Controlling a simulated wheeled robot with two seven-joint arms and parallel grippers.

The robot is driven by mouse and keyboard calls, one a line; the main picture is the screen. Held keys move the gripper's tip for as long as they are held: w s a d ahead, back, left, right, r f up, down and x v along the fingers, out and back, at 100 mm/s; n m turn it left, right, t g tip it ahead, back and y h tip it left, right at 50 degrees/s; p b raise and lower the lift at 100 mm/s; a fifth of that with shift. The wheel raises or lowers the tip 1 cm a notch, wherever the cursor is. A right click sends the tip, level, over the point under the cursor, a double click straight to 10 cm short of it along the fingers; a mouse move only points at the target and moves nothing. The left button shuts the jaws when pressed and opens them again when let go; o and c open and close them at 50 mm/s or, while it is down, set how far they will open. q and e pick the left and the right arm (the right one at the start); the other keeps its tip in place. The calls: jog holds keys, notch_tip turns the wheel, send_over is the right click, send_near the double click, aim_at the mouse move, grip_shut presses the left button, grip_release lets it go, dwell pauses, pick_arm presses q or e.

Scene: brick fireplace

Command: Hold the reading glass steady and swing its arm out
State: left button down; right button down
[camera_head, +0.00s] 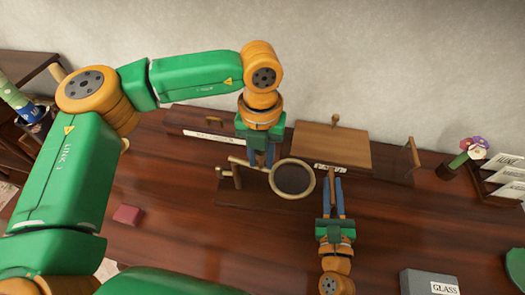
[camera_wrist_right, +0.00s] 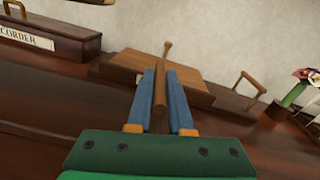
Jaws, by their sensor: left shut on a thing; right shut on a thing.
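The reading glass has a round dark lens in a tan ring (camera_head: 293,178), a tan arm (camera_head: 240,161) and a dark wooden base (camera_head: 235,196), in the middle of the table. My left gripper (camera_head: 261,160) comes down from behind and is shut on the reading glass where the arm nears the ring. The exact contact is hidden. My right gripper (camera_head: 334,185) is just right of the ring, fingers pointing to the back. In the right wrist view its blue fingers (camera_wrist_right: 160,95) are shut on a brown rod (camera_wrist_right: 159,92). I cannot tell how the rod joins the ring.
Behind stand a long dark box with a handle and white label (camera_head: 210,136) and a box with a wooden lid and knob (camera_head: 330,145). A flower pot (camera_head: 447,170) and letter rack (camera_head: 495,185) are right. A GLASS box (camera_head: 428,283) and red block (camera_head: 128,215) lie nearer.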

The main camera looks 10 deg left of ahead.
pick_arm(q)
jog(key=s+a+m, duration=0.5)
jog(key=m, duration=1)
jog(key=shift+s+a, duration=0.25)
jog(key=shift+a, duration=0.25)
jog(key=c, duration=0.7)
grip_release()
jog(key=shift+o, duration=0.2)
